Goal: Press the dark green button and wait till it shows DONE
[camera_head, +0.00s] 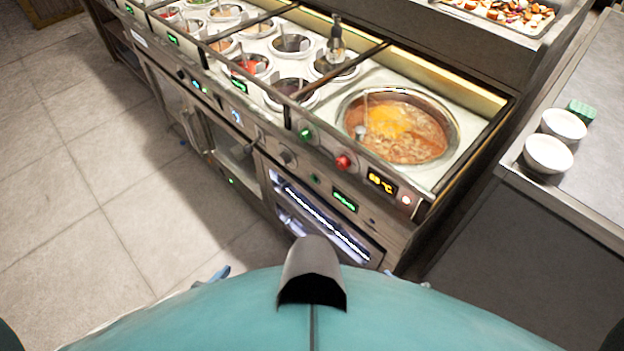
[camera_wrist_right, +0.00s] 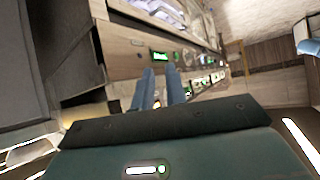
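The long steel counter front carries several buttons and lit displays. A small dark green button (camera_head: 315,179) sits on the front panel, left of a green-lit display (camera_head: 344,200) whose text is too small to read. In the right wrist view, a green-lit display (camera_wrist_right: 160,56) is just beyond the fingertips. My right gripper (camera_wrist_right: 160,72) points at the panel with its two blue fingers a little apart and nothing between them. Only a blue tip of my left gripper (camera_head: 220,273) shows.
A round pot of orange-brown soup (camera_head: 400,125) is set in the counter, with several sauce wells to its left and a dark-topped bottle (camera_head: 335,45). Two white bowls (camera_head: 548,154) stand on the right-hand counter. The tiled floor (camera_head: 90,180) at left is clear.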

